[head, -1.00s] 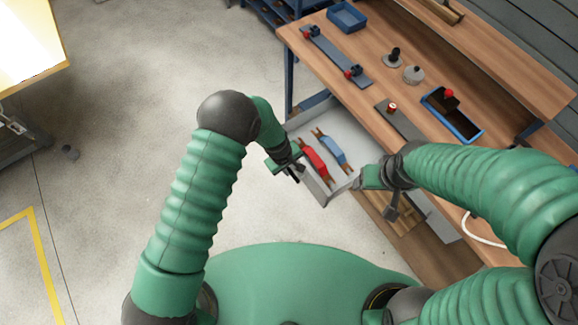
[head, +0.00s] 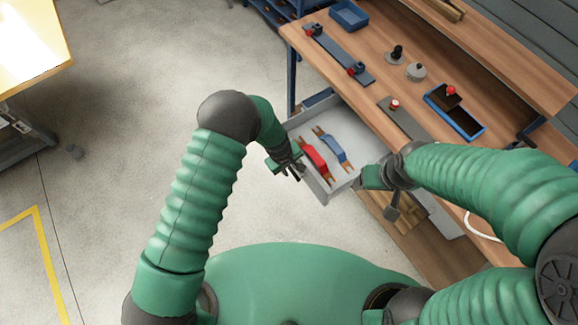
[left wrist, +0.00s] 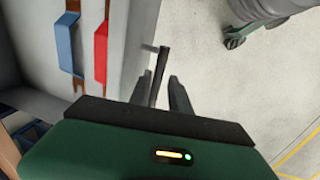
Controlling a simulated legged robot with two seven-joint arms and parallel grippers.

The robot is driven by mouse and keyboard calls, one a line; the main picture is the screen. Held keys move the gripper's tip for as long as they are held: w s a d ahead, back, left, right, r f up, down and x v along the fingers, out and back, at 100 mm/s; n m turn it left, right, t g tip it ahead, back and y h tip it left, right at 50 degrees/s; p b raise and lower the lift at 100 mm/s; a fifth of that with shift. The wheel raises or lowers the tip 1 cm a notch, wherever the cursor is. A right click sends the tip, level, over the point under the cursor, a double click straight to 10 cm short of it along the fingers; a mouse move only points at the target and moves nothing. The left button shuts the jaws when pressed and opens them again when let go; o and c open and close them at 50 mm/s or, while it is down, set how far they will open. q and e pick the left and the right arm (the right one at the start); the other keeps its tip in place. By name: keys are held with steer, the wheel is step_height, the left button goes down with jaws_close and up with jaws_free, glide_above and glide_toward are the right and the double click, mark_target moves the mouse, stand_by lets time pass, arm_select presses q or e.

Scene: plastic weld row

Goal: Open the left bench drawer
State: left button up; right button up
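The left bench drawer (head: 296,128) is pulled well out from under the workbench (head: 345,88), its grey inside bare to view. It holds a red-handled tool (head: 314,160) and a blue-handled tool (head: 333,150), which also show in the left wrist view. My left gripper (head: 298,172) is at the drawer's outer front. In the left wrist view, a dark handle bar (left wrist: 158,78) stands off the drawer front, between my left gripper's parted fingers (left wrist: 163,88), with a gap on its right. My right gripper (head: 392,208) is low by the bench front; its finger opening is unclear.
On the bench top are a blue bin (head: 348,15), a strip with red clamps (head: 338,55), small round parts (head: 416,71) and a blue tray (head: 455,112). Open floor (head: 130,120) lies left of the drawer. A lit table (head: 30,40) stands at the far left.

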arm_select(q)
step_height(320, 180, up, 16)
steer(key=s+a, duration=0.2)
steer(key=shift+a+r+p, duration=0.2)
steer(key=shift+a+p, duration=0.1)
steer(key=shift+a, duration=0.05)
steer(key=s+a+r+m+y, duration=0.1)
steer(key=s+a+r+m, duration=0.2)
steer(key=s+a, duration=0.3)
steer(key=s+a+r+m+t, duration=0.1)
steer(key=s+a+r+m, duration=0.3)
steer(key=a, duration=0.5)
steer(key=s+r, duration=0.1)
steer(key=s, duration=0.1)
steer(key=shift+s+y, duration=0.4)
steer(key=shift+s+a+r, duration=0.1)
steer(key=shift+a+r, duration=0.05)
steer(key=shift+a, duration=0.15)
